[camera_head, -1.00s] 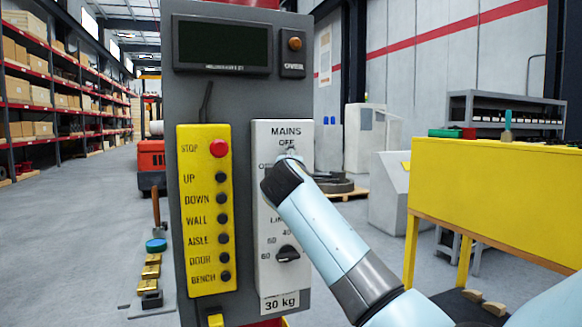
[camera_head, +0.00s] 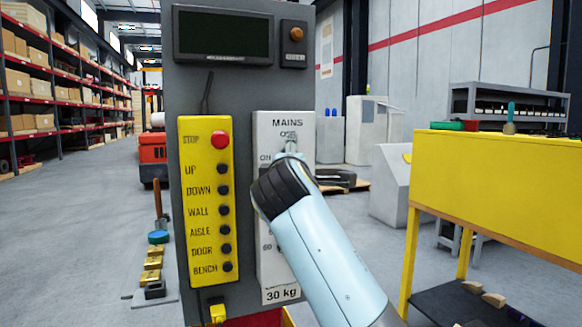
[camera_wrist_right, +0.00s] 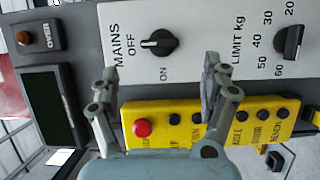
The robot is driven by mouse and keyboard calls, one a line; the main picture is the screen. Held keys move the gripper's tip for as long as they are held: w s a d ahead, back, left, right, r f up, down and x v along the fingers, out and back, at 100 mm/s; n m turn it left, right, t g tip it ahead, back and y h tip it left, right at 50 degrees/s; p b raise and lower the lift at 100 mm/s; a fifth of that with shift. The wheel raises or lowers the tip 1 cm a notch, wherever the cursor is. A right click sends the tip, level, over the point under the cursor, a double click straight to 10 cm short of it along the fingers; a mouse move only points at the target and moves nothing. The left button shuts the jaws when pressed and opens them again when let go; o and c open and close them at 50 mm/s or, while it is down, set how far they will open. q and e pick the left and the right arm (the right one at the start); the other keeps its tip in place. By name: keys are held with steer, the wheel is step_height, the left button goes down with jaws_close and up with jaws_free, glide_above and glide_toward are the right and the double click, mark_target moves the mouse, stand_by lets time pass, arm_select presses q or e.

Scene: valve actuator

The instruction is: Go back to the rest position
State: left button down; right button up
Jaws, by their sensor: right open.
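My right gripper (camera_wrist_right: 161,75) is open and empty in the right wrist view, its two fingers apart in front of the control panel. The black MAINS knob (camera_wrist_right: 159,42) shows just beyond the fingertips, its light mark on the OFF side. The black LIMIT knob (camera_wrist_right: 290,42) is to its right. In the head view my right arm comes in from the lower right. My right gripper (camera_head: 290,145) is mostly hidden by its wrist in front of the white MAINS box (camera_head: 268,125). My left gripper is not in view.
The yellow button box (camera_head: 207,290) with a red STOP button (camera_head: 220,140) is on the grey panel (camera_head: 225,85). A yellow bench (camera_head: 500,190) stands at the right. Shelves (camera_head: 50,110) line the left.

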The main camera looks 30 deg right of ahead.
steer(key=v, duration=0.2)
steer(key=shift+s+a, duration=0.2)
steer(key=shift+s, duration=0.1)
steer(key=s+f+n+g+y+b, duration=0.3)
steer(key=f+b, duration=0.3)
steer(key=f, duration=2.4)
steer(key=s+a+f+g+y+b, duration=0.15)
steer(key=s+f, duration=0.45)
steer(key=f, duration=0.7)
steer(key=s+a+f+g+y+b, duration=0.1)
steer(key=s+f+g+y, duration=0.3)
steer(key=f, duration=0.8)
steer(key=s+f+m+g+b, duration=0.3)
steer(key=s+f+m, duration=0.1)
steer(key=s+f, duration=1.6)
steer(key=s+f+m+g, duration=0.1)
steer(key=s+f+m, duration=0.2)
steer(key=s, duration=0.7)
steer(key=s+f+m+g+y+b, duration=0.1)
steer(key=s+f+m, duration=0.3)
steer(key=s, duration=0.7)
steer(key=shift+a+f+m, duration=0.25)
steer(key=shift+a+m, duration=0.05)
steer(key=shift+m, duration=0.9)
